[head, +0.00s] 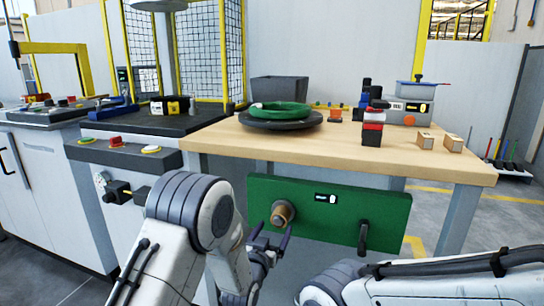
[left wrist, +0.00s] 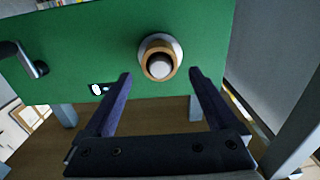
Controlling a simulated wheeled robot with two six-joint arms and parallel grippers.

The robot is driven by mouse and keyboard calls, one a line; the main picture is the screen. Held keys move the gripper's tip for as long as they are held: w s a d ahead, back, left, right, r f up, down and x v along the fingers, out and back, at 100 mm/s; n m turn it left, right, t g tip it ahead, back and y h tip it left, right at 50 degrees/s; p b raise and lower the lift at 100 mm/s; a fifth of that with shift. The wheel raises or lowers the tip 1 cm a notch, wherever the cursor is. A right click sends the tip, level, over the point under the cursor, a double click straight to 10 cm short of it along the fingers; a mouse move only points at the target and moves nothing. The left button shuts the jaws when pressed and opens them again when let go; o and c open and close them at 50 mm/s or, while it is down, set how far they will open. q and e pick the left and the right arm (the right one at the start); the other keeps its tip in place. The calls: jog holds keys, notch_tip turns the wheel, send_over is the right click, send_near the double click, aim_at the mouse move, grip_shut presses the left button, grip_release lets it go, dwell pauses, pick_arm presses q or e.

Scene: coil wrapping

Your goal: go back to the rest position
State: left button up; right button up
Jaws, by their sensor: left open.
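My left gripper (head: 268,240) is in front of the green panel (head: 340,215) below the wooden table. It is open and empty. In the left wrist view its two dark fingers (left wrist: 160,82) stand wide apart, with a round brass-coloured knob (left wrist: 160,58) beyond them on the green panel. The knob (head: 283,213) also shows in the head view, just above the gripper and apart from it as far as I can see. My right arm comes in at the lower right of the head view, but its gripper is out of the picture.
The wooden table (head: 445,165) holds a green coil (head: 280,109) on a dark round plate, stacked coloured blocks (head: 372,125), small wooden blocks and a grey device. A black handle (head: 363,237) sticks out of the panel. A workstation with buttons (head: 117,142) stands left, close to my left arm.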

pick_arm(q)
jog(key=shift+v, duration=0.95)
jog(key=shift+d+r, duration=0.1)
jog(key=shift+d, duration=0.05)
